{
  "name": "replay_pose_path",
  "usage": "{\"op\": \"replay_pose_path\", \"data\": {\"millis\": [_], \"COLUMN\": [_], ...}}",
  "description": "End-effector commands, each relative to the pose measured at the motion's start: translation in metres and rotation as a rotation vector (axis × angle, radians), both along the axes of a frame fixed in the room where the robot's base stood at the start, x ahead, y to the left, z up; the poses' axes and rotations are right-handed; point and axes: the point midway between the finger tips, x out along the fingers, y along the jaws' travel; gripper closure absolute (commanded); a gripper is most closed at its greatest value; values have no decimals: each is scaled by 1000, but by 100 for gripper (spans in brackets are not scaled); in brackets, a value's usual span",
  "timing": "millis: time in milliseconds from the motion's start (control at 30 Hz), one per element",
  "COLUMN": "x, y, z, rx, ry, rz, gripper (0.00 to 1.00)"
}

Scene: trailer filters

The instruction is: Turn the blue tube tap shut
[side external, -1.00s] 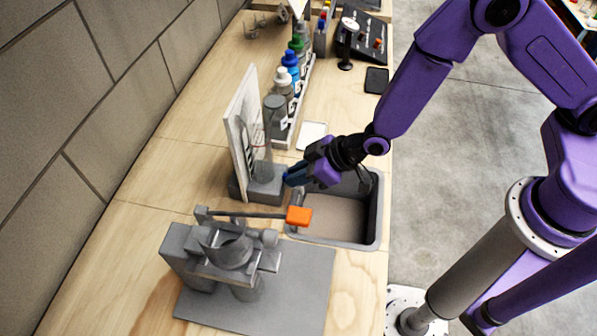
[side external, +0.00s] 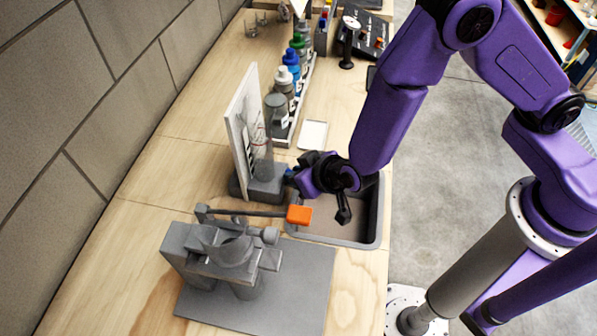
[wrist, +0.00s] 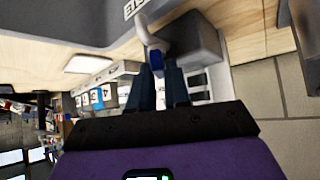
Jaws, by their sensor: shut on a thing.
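The blue tap (wrist: 155,59) shows in the wrist view on a short, pale grey spout beside a grey block (wrist: 198,45). My gripper (wrist: 163,75) has its two dark fingers around the tap and is shut on it. In the side view my gripper (side external: 291,178) is at the right side of the grey block (side external: 264,184), which stands at the foot of an upright white board (side external: 243,125). The tap is mostly hidden by the fingers there, so its angle is hard to tell.
A grey basin (side external: 372,225) lies below my gripper. A grey fixture (side external: 190,245) with an orange-ended lever (side external: 299,215) stands nearer the camera. Several capped bottles (side external: 290,62) stand in a row behind, and a white pad (side external: 312,134) lies beside them.

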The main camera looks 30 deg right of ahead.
Motion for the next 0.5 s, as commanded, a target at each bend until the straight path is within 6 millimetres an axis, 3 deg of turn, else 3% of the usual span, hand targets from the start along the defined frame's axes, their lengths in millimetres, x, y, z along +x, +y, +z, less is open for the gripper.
{"op": "replay_pose_path", "data": {"millis": [500], "x": [-1], "y": [4], "z": [-1], "rx": [-1], "ry": [4], "rz": [-366], "gripper": [100]}}
